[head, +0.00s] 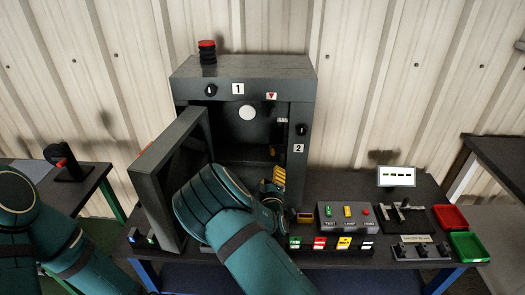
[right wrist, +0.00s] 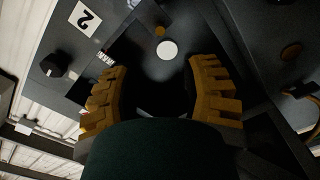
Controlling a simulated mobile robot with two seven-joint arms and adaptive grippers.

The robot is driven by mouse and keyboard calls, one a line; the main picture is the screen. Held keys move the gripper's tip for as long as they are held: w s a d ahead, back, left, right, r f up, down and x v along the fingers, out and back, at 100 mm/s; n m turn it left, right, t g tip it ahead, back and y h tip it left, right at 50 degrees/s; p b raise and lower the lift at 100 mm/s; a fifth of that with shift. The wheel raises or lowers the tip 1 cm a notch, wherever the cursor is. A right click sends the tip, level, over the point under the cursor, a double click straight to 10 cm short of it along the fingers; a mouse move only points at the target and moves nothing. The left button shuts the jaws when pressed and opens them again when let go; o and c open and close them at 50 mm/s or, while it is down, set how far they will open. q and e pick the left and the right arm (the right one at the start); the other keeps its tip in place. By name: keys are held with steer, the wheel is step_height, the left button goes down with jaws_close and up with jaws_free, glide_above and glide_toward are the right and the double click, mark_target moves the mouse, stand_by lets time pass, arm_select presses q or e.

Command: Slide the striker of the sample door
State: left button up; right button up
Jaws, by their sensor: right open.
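The grey enclosure (head: 243,68) stands on the dark bench with its sample door (head: 172,185) swung open to the left. My right gripper (head: 278,178) is at the lower right of the opening, near the right jamb. In the right wrist view its yellow fingers (right wrist: 160,88) are spread apart, with nothing seen between them. Ahead of them are the dark interior and a white disc (right wrist: 168,50). I cannot clearly make out the striker; a small label (head: 283,121) shows on the inside right of the opening. My left arm is at the left edge, its gripper out of view.
A black knob (head: 302,130) and a "2" plate (head: 298,148) are on the right front post. A button box (head: 346,215), a black fixture (head: 403,217), and red (head: 450,217) and green (head: 469,246) trays stand to the right. The open door bounds my right arm's left side.

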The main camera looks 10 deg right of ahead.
mark_target(273, 151)
steer(key=b+x, duration=0.1)
steer(key=x, duration=1.2)
steer(key=shift+w+d+f, duration=0.15)
steer(key=shift+w, duration=0.15)
steer(key=shift+c, duration=0.4)
jaws_close()
